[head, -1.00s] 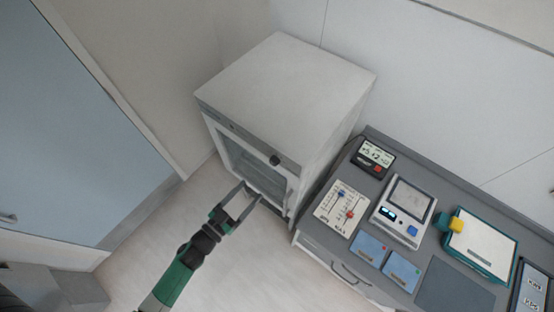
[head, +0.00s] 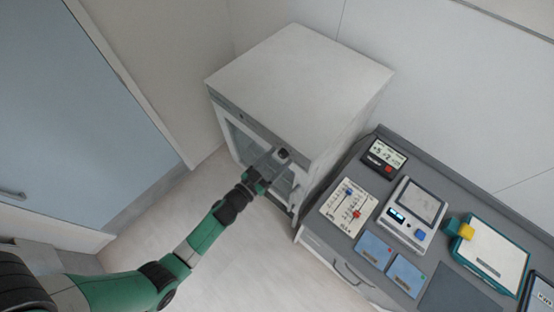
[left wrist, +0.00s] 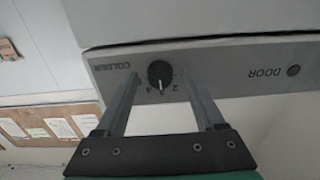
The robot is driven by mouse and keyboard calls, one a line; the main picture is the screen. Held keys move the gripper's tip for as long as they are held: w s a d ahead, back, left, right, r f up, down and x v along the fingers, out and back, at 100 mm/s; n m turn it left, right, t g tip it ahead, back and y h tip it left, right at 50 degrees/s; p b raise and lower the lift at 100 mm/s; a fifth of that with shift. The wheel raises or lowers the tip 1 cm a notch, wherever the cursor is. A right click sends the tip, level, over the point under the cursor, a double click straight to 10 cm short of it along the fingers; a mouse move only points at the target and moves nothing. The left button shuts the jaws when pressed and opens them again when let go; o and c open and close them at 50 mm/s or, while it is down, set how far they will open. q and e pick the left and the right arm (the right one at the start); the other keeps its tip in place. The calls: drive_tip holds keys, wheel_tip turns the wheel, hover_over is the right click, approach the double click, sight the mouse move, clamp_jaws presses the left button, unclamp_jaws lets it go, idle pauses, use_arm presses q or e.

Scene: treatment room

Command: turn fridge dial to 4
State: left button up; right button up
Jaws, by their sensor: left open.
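The white fridge (head: 300,75) stands against the back wall, with a grey strip along the top of its front. The dark round dial (head: 283,153) sits on that strip. In the left wrist view the dial (left wrist: 160,74) appears upside down, with small numbers 2, 3 and 4 along its lower edge. Its pale pointer mark faces down, seemingly near the 3. My left gripper (head: 272,158) is at the fridge front, near the dial. In the left wrist view its open fingers (left wrist: 161,80) lie either side of the dial, apart from it. My right gripper is not in view.
The strip carries COLDER and DOOR labels and a small round button (left wrist: 293,70). A grey counter (head: 450,292) right of the fridge holds a slider panel (head: 335,212), a display box and other devices. A blue door (head: 70,120) is at left. The floor before the fridge is clear.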

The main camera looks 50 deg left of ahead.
use_arm(q)
clamp_jaws()
idle(0.3)
drive_tip(key=shift+m, duration=0.4)
drive_tip(key=shift+r+m+b, duration=0.1)
drive_tip(key=shift+m+b, duration=0.3)
drive_tip(key=shift+m, duration=2.6)
unclamp_jaws()
